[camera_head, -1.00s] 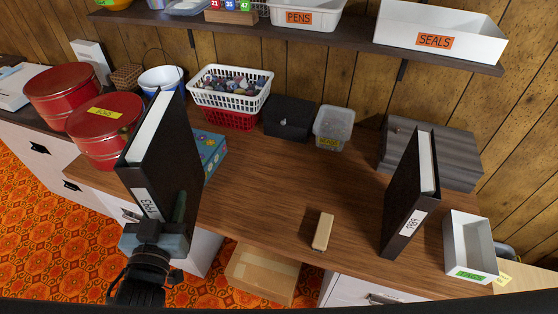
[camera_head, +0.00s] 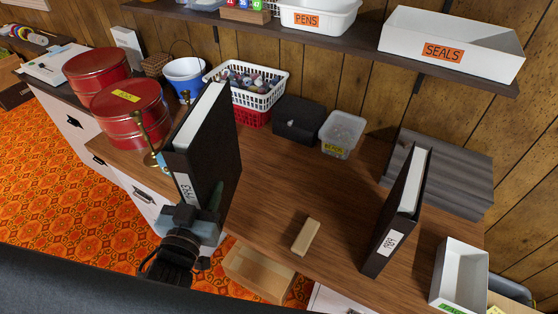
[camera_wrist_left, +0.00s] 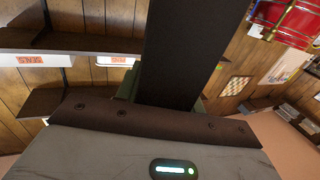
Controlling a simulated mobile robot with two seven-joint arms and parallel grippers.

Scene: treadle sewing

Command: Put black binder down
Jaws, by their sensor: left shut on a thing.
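My left gripper (camera_head: 205,212) is shut on a black binder (camera_head: 212,150) with white pages and a white spine label. The binder is held upright by its lower end, in front of the wooden desk's (camera_head: 275,185) left part; I cannot tell whether it touches the desk. In the left wrist view the held binder (camera_wrist_left: 185,50) rises as a dark slab from the jaws. A second black binder (camera_head: 405,215) stands upright on the desk's right side, apart from the gripper. My right gripper is not in view.
A tan block (camera_head: 305,237) lies mid-desk. A grey box (camera_head: 445,175), white tray (camera_head: 460,275), clear tub (camera_head: 342,132), black box (camera_head: 298,118) and white basket (camera_head: 250,92) surround the open desk top. Red tins (camera_head: 130,115) and a brass stand (camera_head: 145,135) are left.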

